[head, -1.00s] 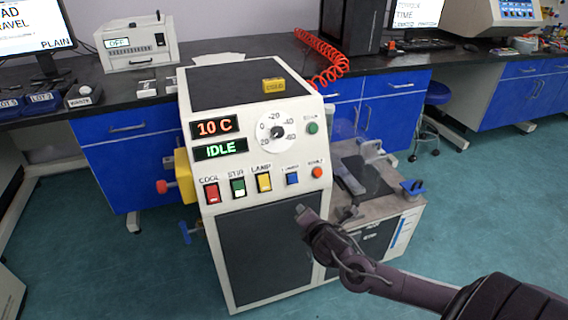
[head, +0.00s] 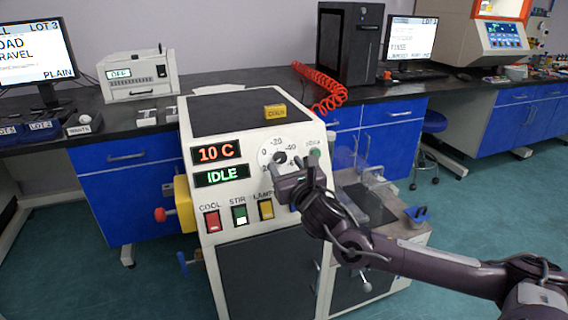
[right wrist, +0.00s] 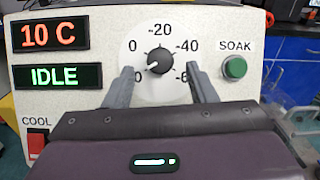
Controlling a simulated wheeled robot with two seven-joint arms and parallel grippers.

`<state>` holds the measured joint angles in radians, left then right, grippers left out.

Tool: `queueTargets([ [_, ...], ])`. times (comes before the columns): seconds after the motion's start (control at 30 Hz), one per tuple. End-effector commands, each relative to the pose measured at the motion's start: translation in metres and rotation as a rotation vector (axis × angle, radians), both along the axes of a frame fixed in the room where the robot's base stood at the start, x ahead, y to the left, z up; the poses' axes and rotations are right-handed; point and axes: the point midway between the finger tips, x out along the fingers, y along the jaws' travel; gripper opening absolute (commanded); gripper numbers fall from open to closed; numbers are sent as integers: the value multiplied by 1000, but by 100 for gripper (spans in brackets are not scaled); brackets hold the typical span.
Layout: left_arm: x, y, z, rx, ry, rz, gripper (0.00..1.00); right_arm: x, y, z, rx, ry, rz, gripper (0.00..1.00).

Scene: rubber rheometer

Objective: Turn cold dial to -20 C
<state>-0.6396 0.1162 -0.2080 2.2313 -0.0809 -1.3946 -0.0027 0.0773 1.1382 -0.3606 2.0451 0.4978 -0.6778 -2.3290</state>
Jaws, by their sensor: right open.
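The cold dial (right wrist: 160,60) is a dark round knob on a white scale plate (right wrist: 160,32) marked 20, 0, -20, -40 and -60. Its pale pointer mark faces lower left, between 0 and the 20 end. In the head view the dial (head: 280,157) is partly covered by my right gripper (head: 294,172). In the right wrist view the right gripper (right wrist: 160,88) is open, one finger on each side of the knob and apart from it. The display (right wrist: 49,35) reads 10 C and the one below (right wrist: 58,77) reads IDLE. My left gripper is not in view.
A green SOAK button (right wrist: 235,67) sits right of the dial. Red COOL (head: 212,221), green STIR (head: 239,214) and yellow LAMP (head: 266,209) switches lie below the displays. A yellow block (head: 275,111) is on top of the machine.

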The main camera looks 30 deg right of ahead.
Motion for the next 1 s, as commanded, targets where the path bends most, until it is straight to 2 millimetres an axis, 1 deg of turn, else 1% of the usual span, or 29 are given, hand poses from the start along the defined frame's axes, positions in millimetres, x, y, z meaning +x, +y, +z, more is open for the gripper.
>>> queueTargets([
  [0.03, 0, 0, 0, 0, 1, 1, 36, 6, -2, 1, 2, -3, -4, 51],
  [0.1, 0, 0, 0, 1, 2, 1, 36, 13, -4, 0, 2, -1, -3, 51],
  [0.2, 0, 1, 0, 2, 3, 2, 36, 19, -5, 0, 1, 1, -1, 51],
  [0.5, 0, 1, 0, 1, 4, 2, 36, 21, -5, -1, 0, 1, 0, 51],
  [0.53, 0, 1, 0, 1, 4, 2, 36, 21, -5, -1, 0, 1, 0, 50],
  [0.87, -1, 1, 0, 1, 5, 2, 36, 21, -5, -1, 0, 2, 0, 7],
  [1.0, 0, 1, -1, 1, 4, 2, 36, 21, -5, -1, 5, 1, -3, 7],
])
